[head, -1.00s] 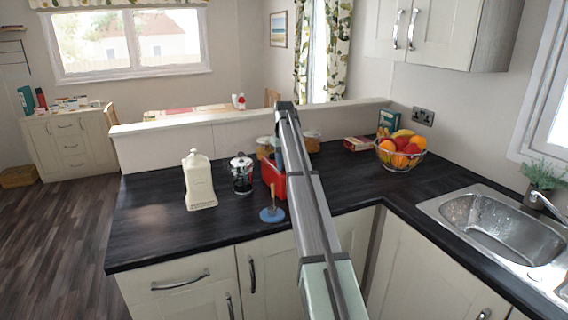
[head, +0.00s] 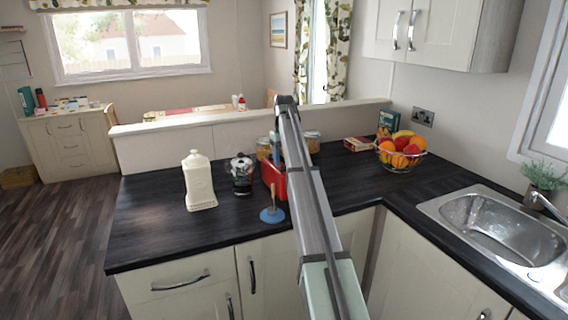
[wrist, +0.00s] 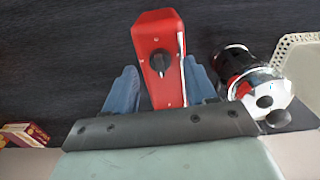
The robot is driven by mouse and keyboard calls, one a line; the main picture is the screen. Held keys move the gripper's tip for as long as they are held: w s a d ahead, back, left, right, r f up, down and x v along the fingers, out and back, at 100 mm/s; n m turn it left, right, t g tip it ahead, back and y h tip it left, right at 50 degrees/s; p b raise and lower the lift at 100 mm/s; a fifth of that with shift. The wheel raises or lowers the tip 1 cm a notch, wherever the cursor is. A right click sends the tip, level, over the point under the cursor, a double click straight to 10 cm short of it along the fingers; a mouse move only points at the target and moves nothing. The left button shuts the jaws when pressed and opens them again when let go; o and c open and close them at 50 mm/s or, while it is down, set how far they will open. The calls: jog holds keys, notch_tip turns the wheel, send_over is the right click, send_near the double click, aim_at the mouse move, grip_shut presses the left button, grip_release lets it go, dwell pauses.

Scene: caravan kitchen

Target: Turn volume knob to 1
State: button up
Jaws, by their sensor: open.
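A red box-shaped device (wrist: 150,30) with a round black knob (wrist: 160,64) on its face shows in the wrist view. A white line marks the knob's face, but I cannot read any numbers. My gripper (wrist: 160,76) is open, with one blue finger on each side of the red device near the knob. I cannot tell whether the fingers touch it. In the head view the red device (head: 270,178) stands on the counter, partly hidden behind my arm, and the knob is not visible.
A glass coffee press (wrist: 248,72) stands close beside the right finger, near a cream canister (head: 199,182). A fruit bowl (head: 399,157) and sink (head: 497,228) are right. The counter's left front is clear.

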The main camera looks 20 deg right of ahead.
aim_at(284, 164)
notch_tip(284, 164, up, 12)
jog(key=shift+f, duration=0.2)
dwell(0.5)
jog(key=s+a+f+n+g+h, duration=0.15)
jog(key=s+a+f+n, duration=0.25)
jog(key=s+a+f, duration=0.85)
jog(key=s+a+f+n+g+h, duration=0.1)
jog(key=s+a+f+n+h, duration=0.15)
jog(key=s+a+f, duration=0.95)
jog(key=s+d+f+m+y, duration=0.1)
jog(key=s+d+f, duration=0.15)
jog(key=f, duration=0.95)
jog(key=s+d+f+y, duration=0.1)
jog(key=s+f, duration=0.3)
jog(key=f, duration=0.9)
jog(key=s+a+f+m+g+y, duration=0.1)
jog(key=s+f+m+g, duration=0.1)
jog(key=s+f, duration=0.95)
jog(key=s+a+f+m+g, duration=0.1)
jog(key=s+a+f+m, duration=0.1)
jog(key=s+f, duration=0.95)
jog(key=s+f+m+g+y, duration=0.1)
jog(key=s+f, duration=0.3)
jog(key=s, duration=1)
jog(key=shift+s+a+m, duration=0.3)
jog(key=shift+a+m, duration=0.05)
jog(key=shift+m, duration=0.3)
